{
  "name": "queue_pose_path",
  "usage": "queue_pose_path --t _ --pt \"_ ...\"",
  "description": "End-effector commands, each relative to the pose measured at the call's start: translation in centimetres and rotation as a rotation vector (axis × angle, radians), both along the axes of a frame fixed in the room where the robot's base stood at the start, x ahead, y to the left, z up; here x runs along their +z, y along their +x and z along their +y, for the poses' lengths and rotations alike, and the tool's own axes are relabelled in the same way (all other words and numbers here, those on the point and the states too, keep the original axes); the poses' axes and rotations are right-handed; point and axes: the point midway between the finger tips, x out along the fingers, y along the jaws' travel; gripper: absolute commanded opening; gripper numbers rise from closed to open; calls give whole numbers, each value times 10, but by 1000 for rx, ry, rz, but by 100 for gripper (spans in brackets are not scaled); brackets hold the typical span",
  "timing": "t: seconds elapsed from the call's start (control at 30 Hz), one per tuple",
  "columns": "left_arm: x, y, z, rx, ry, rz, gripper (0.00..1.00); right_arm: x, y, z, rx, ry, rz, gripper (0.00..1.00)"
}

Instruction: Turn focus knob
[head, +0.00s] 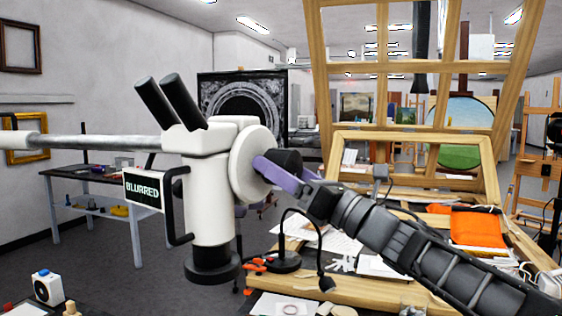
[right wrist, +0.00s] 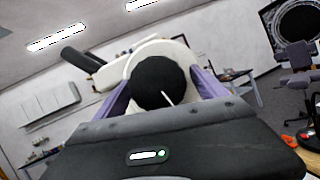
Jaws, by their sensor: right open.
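A white microscope head (head: 208,185) with twin black eyepieces hangs on a grey horizontal arm in the head view. Its sign (head: 143,190) reads "BLURRED". A black round focus knob (head: 290,158) sticks out of the white disc on its right side. In the right wrist view the knob (right wrist: 158,80) faces me and bears a thin white mark. My right gripper (head: 281,172) is open, with one purple finger on each side of the knob in the right wrist view. I cannot tell whether the fingers touch it. My left gripper is not in view.
A wooden workbench (head: 345,290) with papers, a black lamp (head: 285,262) and an orange cloth (head: 478,226) lies below and right. A wooden easel frame (head: 405,135) stands behind my right arm. A side table (head: 95,175) stands at the left wall, with open floor before it.

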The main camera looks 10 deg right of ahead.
Motion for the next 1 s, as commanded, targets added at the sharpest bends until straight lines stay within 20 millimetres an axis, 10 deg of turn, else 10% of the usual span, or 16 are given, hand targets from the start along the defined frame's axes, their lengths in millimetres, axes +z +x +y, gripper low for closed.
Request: queue_pose_path --t 0.33,1.0 --pt "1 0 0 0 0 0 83 2 3 3 0 0 0 82" --pt "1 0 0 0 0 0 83 1 3 3 0 0 0 27"
